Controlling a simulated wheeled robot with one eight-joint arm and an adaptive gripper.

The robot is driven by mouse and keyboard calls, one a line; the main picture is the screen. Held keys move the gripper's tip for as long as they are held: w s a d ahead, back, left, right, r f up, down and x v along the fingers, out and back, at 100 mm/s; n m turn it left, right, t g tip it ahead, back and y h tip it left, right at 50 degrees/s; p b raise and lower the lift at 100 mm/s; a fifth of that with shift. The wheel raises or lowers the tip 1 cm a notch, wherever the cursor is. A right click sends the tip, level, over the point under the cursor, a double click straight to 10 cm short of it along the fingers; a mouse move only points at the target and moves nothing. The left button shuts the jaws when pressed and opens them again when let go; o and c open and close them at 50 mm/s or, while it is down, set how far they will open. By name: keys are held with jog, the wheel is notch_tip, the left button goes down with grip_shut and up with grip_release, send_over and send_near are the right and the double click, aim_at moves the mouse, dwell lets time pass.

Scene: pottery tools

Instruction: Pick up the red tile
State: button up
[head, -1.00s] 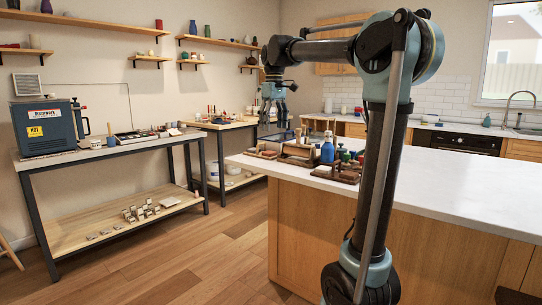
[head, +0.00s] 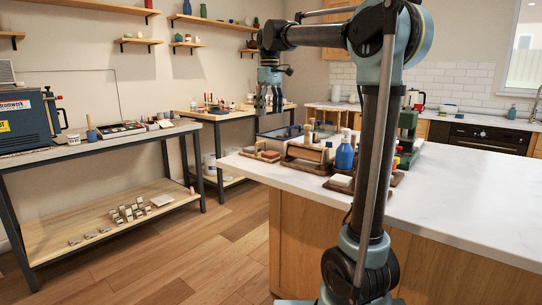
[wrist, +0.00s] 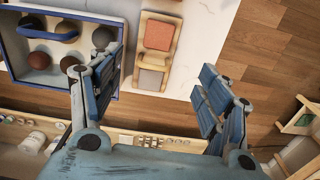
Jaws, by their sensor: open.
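The red tile (wrist: 158,36) lies in a small wooden tray (wrist: 142,58) on the white counter, beside a grey tile (wrist: 150,80). In the head view the tray (head: 258,158) sits at the counter's left corner, with the red tile (head: 270,154) small on it. My gripper (head: 269,108) hangs above the counter's far left corner, pointing down. In the wrist view my gripper (wrist: 157,88) has its blue fingers wide apart and nothing between them. The red tile shows above the gap between the fingers, apart from both.
A blue-rimmed box (wrist: 122,60) with several round dark items stands left of the tray in the wrist view. A blue bottle (head: 344,152) and wooden holders stand beside the tray. A wall table (head: 100,148) carries tools. The counter's right part is clear.

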aim_at(271, 152)
jog(key=f, duration=1.6)
jog(key=shift+w+d+f, duration=0.1)
jog(key=shift+d+f, duration=0.05)
jog(key=shift+d, duration=0.1)
jog(key=c, duration=1.2)
